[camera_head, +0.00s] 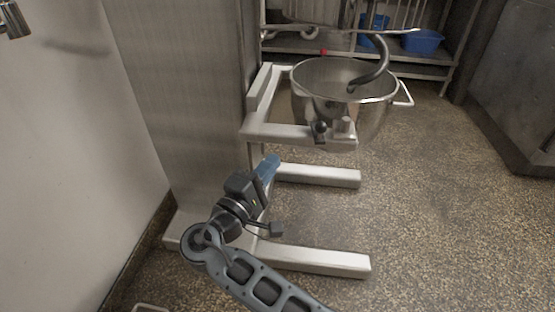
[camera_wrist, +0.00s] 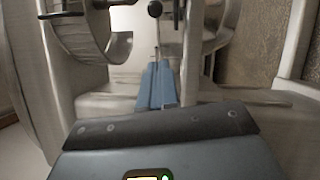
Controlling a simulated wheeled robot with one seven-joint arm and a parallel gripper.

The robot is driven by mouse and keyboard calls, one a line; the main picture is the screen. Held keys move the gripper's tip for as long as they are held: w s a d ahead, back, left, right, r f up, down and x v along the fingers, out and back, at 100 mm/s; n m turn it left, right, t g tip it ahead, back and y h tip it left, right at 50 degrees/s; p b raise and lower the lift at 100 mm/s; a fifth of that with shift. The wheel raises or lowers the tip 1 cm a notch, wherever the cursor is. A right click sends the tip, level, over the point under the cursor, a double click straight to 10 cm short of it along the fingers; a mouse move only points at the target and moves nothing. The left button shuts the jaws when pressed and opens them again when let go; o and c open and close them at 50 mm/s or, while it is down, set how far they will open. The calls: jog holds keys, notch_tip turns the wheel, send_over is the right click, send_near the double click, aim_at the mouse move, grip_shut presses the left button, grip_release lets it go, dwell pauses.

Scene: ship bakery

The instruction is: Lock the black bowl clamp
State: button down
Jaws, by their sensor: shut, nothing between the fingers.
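The black bowl clamp (camera_head: 320,128) is a dark knob on the front arm of the mixer's bowl cradle (camera_head: 285,134), beside the steel bowl (camera_head: 375,120). In the wrist view a black ball knob (camera_wrist: 155,9) on a thin rod stands beyond the fingertips at the top; it looks like the clamp. My gripper (camera_head: 270,165) has blue fingers, shut and empty. It is below and left of the clamp, apart from it, near the mixer column. The closed fingers also show in the wrist view (camera_wrist: 158,85). Whether the clamp is locked cannot be told.
A curved dough hook (camera_head: 371,75) hangs into the bowl. Two white mixer legs (camera_head: 315,262) run along the floor below the cradle. The tall steel column (camera_head: 185,90) stands left of my gripper. The speckled floor at right is clear. A rack with blue tubs (camera_head: 422,42) stands behind.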

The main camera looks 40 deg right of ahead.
aim_at(319, 125)
jog(key=shift+d+r+b, duration=0.15)
jog(key=shift+d+r, duration=0.15)
jog(key=shift+d, duration=1.55)
jog(key=shift+d+r+b, duration=0.2)
jog(key=shift+d+r, duration=0.15)
jog(key=shift+d, duration=1.55)
jog(key=shift+d+r+b, duration=0.15)
jog(key=shift+d+r, duration=0.15)
jog(key=shift+d, duration=1.55)
jog(key=shift+s, duration=0.1)
